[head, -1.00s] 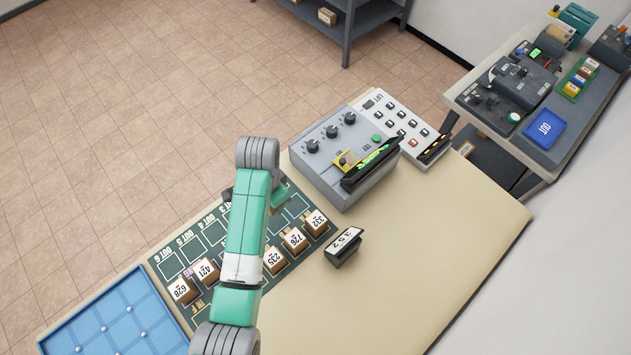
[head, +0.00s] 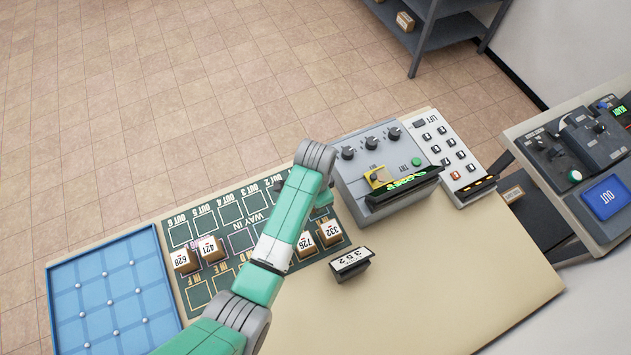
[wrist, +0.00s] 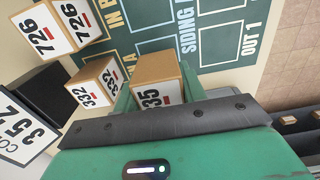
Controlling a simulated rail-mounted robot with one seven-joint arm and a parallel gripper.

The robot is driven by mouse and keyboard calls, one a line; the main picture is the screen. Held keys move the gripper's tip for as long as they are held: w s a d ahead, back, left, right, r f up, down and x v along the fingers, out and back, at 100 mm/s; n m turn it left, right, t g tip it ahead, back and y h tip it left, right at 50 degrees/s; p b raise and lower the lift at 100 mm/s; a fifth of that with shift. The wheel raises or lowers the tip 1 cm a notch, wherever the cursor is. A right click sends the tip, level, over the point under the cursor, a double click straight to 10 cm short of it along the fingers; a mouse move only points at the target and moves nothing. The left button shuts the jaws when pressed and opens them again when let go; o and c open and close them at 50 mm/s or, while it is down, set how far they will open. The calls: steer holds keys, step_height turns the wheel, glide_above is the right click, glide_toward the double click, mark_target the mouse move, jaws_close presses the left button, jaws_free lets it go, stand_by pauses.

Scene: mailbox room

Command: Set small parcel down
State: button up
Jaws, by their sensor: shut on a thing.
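A small brown parcel (wrist: 153,68) with a white label sits between the jaws of my gripper (wrist: 157,85) in the wrist view. The label is partly hidden and its visible digits end in 35. I cannot tell whether the parcel touches the dark green mat (head: 240,212) or hangs above it. In the head view my arm hides the gripper's jaws and the parcel. Parcel 332 (head: 331,233) stands close by the gripper; it also shows in the wrist view (wrist: 98,82). Parcel 726 (head: 306,243) is beside it, also in the wrist view (wrist: 77,22).
Parcels 628 (head: 184,261) and 421 (head: 210,249) stand on the mat's left part. A sign reading 352 (head: 350,263) stands beside the mat. A grey control box (head: 375,150) is at the mat's right. A blue tray (head: 65,295) lies left. The front tabletop is clear.

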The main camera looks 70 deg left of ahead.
steer(key=shift+f, duration=1.35)
steer(key=shift+f, duration=0.1)
steer(key=o, duration=1)
step_height(320, 180, up, 12)
steer(key=shift+r+p, duration=0.1)
steer(key=shift+p, duration=0.7)
steer(key=shift+w, duration=0.1)
